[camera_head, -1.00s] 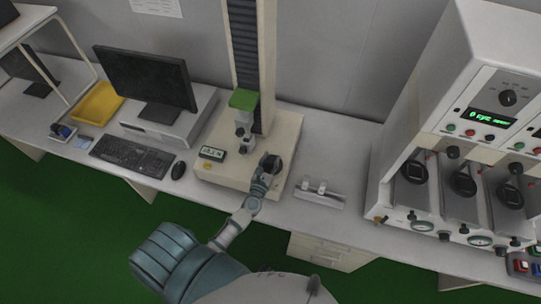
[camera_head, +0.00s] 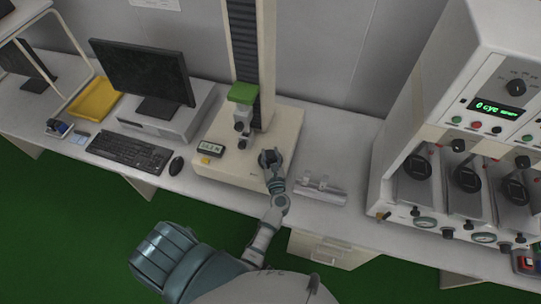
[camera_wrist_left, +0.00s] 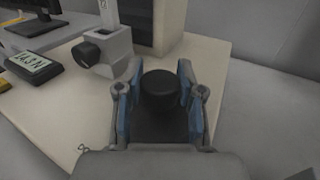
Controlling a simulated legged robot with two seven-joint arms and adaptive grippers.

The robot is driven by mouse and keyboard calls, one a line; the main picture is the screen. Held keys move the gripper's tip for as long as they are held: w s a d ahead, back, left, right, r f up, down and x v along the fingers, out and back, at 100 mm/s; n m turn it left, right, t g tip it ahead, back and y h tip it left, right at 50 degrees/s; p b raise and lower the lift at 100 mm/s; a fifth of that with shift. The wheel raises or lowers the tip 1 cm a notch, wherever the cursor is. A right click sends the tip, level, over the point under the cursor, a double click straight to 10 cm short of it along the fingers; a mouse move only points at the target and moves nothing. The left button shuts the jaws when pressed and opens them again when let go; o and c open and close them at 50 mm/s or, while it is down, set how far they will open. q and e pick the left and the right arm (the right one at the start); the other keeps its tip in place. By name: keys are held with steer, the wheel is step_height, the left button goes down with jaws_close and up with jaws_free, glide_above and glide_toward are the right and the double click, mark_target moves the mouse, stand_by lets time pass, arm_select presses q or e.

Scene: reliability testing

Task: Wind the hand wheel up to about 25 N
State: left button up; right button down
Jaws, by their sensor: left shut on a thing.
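The test stand (camera_head: 225,165) has a pale base, a dark column and a green-topped head (camera_head: 242,93). A small display (camera_head: 212,148) sits on the left of the base. In the left wrist view the display (camera_wrist_left: 30,66) looks to read about 24.3 N. The hand wheel is a dark round knob (camera_wrist_left: 160,88) on the right of the base, mostly hidden by my gripper in the head view. My left gripper (camera_head: 269,157) is shut on it, with blue-padded fingers on both sides in the left wrist view. My right gripper is not in view.
A monitor (camera_head: 143,70), keyboard (camera_head: 130,150) and mouse (camera_head: 177,165) stand to the left. A small metal fixture (camera_head: 320,190) lies just right of the base. A tall white tester (camera_head: 430,100) with several stations stands at the right.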

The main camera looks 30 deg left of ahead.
arm_select(q)
steer(key=shift+r, duration=0.1)
steer(key=o, duration=1.2)
steer(key=shift+c, duration=0.2)
steer(key=shift+d, duration=0.1)
steer(key=shift+s+d, duration=0.25)
steer(key=shift+s, duration=0.05)
steer(key=v, duration=1.1)
